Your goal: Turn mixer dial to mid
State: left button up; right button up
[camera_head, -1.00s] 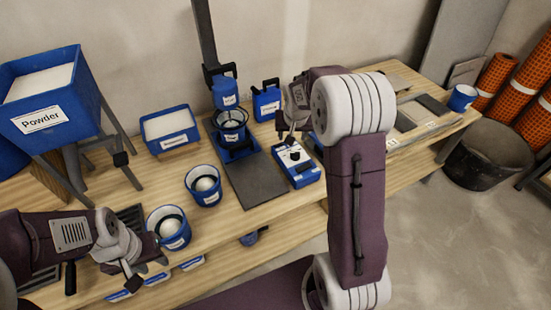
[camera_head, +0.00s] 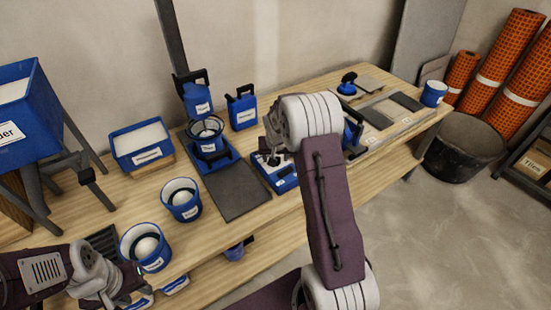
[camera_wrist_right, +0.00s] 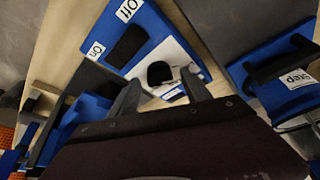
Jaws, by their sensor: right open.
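The mixer control box (camera_head: 285,183) is blue with a pale top and lies on the table right of a dark mat. In the right wrist view the box (camera_wrist_right: 152,22) shows "Off" and "On" labels, a black switch (camera_wrist_right: 126,45) and a black dial (camera_wrist_right: 159,73) on its white panel. My right gripper (camera_wrist_right: 163,92) is open, its two fingertips on either side of the dial's near side. I cannot tell whether they touch it. In the head view my right arm mostly hides that gripper. My left gripper (camera_head: 122,291) is low at the left, its jaws unclear.
The mixer (camera_head: 208,150) with its bucket stands behind the mat (camera_head: 235,190). A blue canister (camera_head: 242,112) is behind the box. Two buckets with pale contents (camera_head: 181,208) (camera_head: 146,253) stand left of the mat. A powder hopper (camera_head: 50,120) is far left.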

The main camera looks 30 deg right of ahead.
grip_shut()
jog(key=shift+a+f+m+h+b, duration=0.15)
jog(key=shift+m+h+b, duration=0.15)
jog(key=shift+m+b, duration=0.7)
jog(key=shift+w+m+g+h+b, duration=0.15)
jog(key=shift+m+g+h+b, duration=0.3)
jog(key=shift+m+b, duration=0.6)
jog(key=shift+m+g, duration=0.25)
jog(key=shift+m, duration=0.8)
jog(key=shift+w+a+r+m+g+h, duration=0.1)
jog(key=shift+r+m+g+h, duration=0.1)
jog(key=shift+m, duration=0.25)
jog(key=shift+r+m+g+h, duration=0.1)
jog(key=shift+m+g, duration=0.1)
jog(key=shift+m, duration=0.25)
jog(key=shift+w+m+g+h+p, duration=0.15)
jog(key=shift+m+g+p, duration=0.2)
jog(key=shift+m+p, duration=0.4)
jog(key=shift+s+m+g+h+p, duration=0.1)
jog(key=shift+m+g+p, duration=0.3)
jog(key=shift+m, duration=0.65)
jog(key=shift+f, duration=0.1)
